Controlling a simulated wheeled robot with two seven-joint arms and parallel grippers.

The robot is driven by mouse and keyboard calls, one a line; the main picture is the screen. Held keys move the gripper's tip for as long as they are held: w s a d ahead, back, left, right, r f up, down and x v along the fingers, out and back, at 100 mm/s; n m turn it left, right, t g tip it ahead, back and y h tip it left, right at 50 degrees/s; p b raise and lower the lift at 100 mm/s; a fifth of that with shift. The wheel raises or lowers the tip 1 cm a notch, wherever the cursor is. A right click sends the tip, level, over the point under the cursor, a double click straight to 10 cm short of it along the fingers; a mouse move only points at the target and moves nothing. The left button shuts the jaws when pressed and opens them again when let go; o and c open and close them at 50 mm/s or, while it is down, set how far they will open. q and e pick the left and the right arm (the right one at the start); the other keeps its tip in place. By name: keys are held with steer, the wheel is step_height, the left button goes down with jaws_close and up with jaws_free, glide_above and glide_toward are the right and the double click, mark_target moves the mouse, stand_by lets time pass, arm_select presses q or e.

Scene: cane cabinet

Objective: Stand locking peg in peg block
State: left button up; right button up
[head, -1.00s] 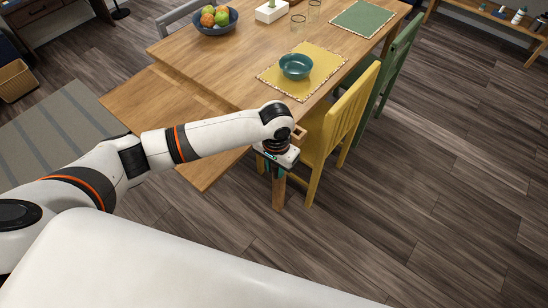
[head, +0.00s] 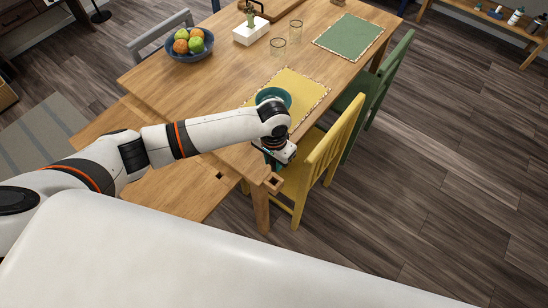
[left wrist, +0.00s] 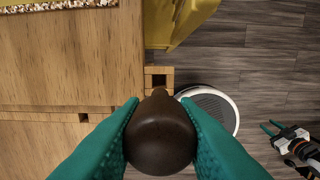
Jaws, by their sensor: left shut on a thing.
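A dark brown peg (left wrist: 160,135) with a rounded end is between the teal fingers of my left gripper (left wrist: 160,140), which is shut on it. The peg's lower part is hidden behind its own end. In the head view my left gripper (head: 275,158) is over the table's near corner, and the peg cannot be made out there. A small wooden block with a square hole, which looks like the peg block (head: 273,182), juts from that corner. It also shows in the left wrist view (left wrist: 158,78), just past the peg, with its hole empty. My right gripper (left wrist: 272,128) looks open and empty.
The wooden table (head: 215,70) carries a yellow placemat (head: 313,88) with a teal bowl (head: 272,94), glasses and a fruit bowl (head: 188,55). A yellow chair (head: 322,155) stands close to the corner. A lower wooden leaf (head: 185,195) has a small square hole.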

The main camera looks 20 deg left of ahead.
mark_target(274, 170)
arm_select(q)
steer(key=shift+w+f+b, duration=0.15)
steer(key=shift+f+b, duration=0.5)
steer(key=shift+f, duration=0.1)
steer(key=shift+w+f+b, duration=0.1)
steer(key=shift+f+b, duration=0.55)
steer(key=shift+f, duration=0.05)
steer(key=shift+s+f+b, duration=0.1)
steer(key=shift+f+b, duration=0.7)
steer(key=shift+b, duration=0.2)
steer(key=shift+f+b, duration=1.4)
steer(key=shift+f, duration=1.4)
steer(key=o, duration=1.1)
